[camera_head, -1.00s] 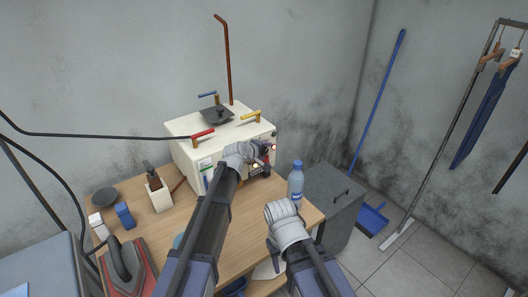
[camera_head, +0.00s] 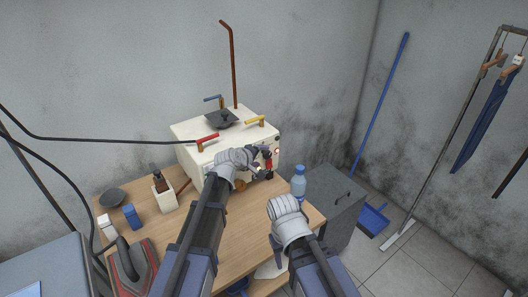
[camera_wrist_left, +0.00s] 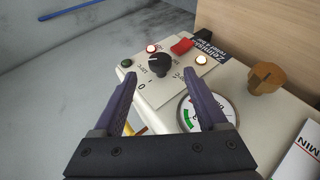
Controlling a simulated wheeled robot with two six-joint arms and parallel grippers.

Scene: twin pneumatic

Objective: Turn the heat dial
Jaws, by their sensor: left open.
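The heat dial, a black round knob (camera_wrist_left: 159,64), sits on the white front panel of the boiler (camera_head: 197,127) in the left wrist view, with printed marks around it. My left gripper (camera_wrist_left: 165,84) is open; its two purple fingers point toward the panel on either side of the knob, and a gap to the knob seems to remain. In the head view my left gripper (camera_head: 258,165) is at the boiler's front right and hides the dial. My right arm's wrist (camera_head: 287,222) is low in front of the table; its fingers are hidden.
Near the dial are a red switch (camera_wrist_left: 182,46), lit indicators, a pressure gauge (camera_wrist_left: 207,110) and a brass knob (camera_wrist_left: 265,77). A blue bottle (camera_head: 298,182) stands close right of the left gripper. An iron (camera_head: 130,264) rests at the table's front left.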

